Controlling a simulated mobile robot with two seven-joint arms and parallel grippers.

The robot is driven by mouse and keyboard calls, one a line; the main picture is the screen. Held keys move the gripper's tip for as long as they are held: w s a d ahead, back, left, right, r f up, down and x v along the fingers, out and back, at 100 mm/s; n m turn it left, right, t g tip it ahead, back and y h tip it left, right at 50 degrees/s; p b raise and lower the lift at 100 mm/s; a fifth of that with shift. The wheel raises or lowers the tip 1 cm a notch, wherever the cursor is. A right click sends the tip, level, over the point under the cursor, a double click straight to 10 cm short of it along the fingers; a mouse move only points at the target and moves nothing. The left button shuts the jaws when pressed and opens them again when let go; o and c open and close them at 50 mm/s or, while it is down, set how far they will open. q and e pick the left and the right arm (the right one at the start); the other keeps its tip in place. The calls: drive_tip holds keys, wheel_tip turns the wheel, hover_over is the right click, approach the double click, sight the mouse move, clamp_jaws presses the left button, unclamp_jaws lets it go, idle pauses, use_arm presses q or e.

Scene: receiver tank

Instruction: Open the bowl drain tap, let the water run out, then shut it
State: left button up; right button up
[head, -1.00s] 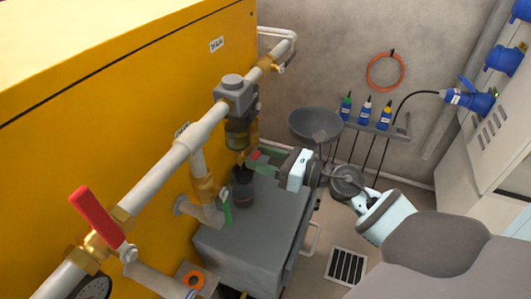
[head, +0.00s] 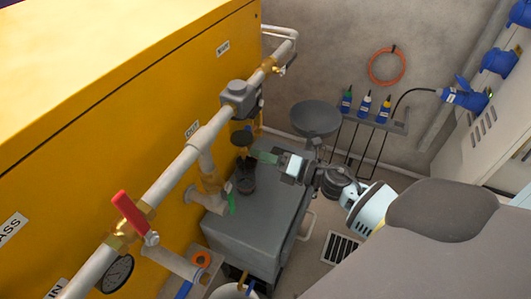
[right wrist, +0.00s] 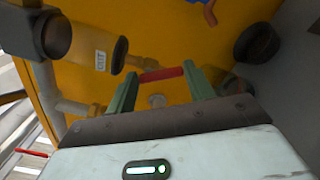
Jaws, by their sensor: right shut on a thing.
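The filter bowl (head: 241,137) hangs under a grey filter head on the white pipe. It shows as a clear amber cylinder in the right wrist view (right wrist: 92,46). A brass fitting (right wrist: 140,62) comes from its end, with the red drain tap handle (right wrist: 161,74) beside it. My right gripper (head: 262,157) is at the tap below the bowl. In the right wrist view its green fingers (right wrist: 162,88) stand on either side of the red handle, shut on it. A dark cup (head: 246,178) stands below the tap. I cannot make out any water. My left gripper is out of view.
The cup stands on a grey box (head: 250,218) beside the yellow cabinet (head: 120,110). A red-handled valve (head: 129,211) and a gauge (head: 116,273) are on the pipe nearer me. A grey round dish (head: 316,117) and a bottle rack (head: 378,122) stand behind my right arm.

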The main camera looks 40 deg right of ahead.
drive_tip(key=shift+m, duration=0.3)
drive_tip(key=o, duration=1)
drive_tip(key=shift+s, duration=0.1)
